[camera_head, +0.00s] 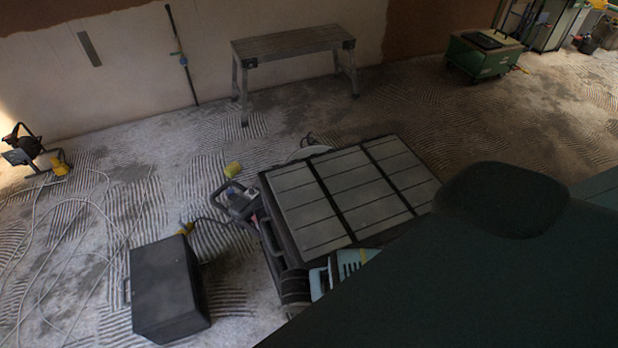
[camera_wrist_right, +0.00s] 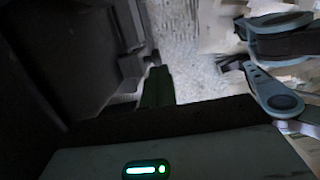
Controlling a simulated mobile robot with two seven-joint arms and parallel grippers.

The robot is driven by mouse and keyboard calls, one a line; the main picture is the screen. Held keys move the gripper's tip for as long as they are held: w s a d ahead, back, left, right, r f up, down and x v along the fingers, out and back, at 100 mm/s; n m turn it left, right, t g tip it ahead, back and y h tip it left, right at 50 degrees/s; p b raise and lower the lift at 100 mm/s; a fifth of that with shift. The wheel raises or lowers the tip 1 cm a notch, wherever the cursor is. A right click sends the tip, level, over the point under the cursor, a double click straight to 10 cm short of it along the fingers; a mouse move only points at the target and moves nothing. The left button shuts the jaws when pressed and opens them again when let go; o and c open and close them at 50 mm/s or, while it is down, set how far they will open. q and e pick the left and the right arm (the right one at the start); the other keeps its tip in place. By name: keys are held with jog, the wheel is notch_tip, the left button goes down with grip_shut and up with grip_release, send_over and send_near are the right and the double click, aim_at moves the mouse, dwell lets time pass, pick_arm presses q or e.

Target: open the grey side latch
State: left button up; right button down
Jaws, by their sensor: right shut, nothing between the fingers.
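No part stands out clearly enough in either view for me to name it the grey side latch. In the right wrist view, my right gripper (camera_wrist_right: 157,84) shows as dark green fingers, shut and empty. They point up the picture, close beside a large dark panelled body (camera_wrist_right: 60,55) that fills the left side. A small dark projection (camera_wrist_right: 130,66) on that body's edge lies just left of the fingertips; shadow hides its detail. A grey-blue lever-like part (camera_wrist_right: 272,92) with a rounded end is at right, apart from the fingers. My left gripper is in neither view.
In the head view, a black case (camera_head: 165,287) stands at lower left. A low dark-framed unit with grey panels (camera_head: 345,190) is in the middle. Loose cable (camera_head: 85,205) lies at left. A work platform (camera_head: 292,44) stands by the wall.

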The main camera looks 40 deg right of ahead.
jog(key=shift+d+f, duration=0.25)
jog(key=shift+f, duration=1.05)
jog(key=shift+s, duration=0.15)
jog(key=shift+s+a+f+t, duration=0.1)
jog(key=shift+s+f+t, duration=0.1)
jog(key=shift+t, duration=0.2)
jog(key=shift+s, duration=0.15)
jog(key=s+f+t, duration=0.1)
jog(key=s+f+t+h+p, duration=0.1)
jog(key=t, duration=0.1)
jog(key=s+a+f+t, duration=0.1)
jog(key=t, duration=0.1)
jog(key=shift+s+f+m, duration=0.3)
jog(key=shift+s+m, duration=0.1)
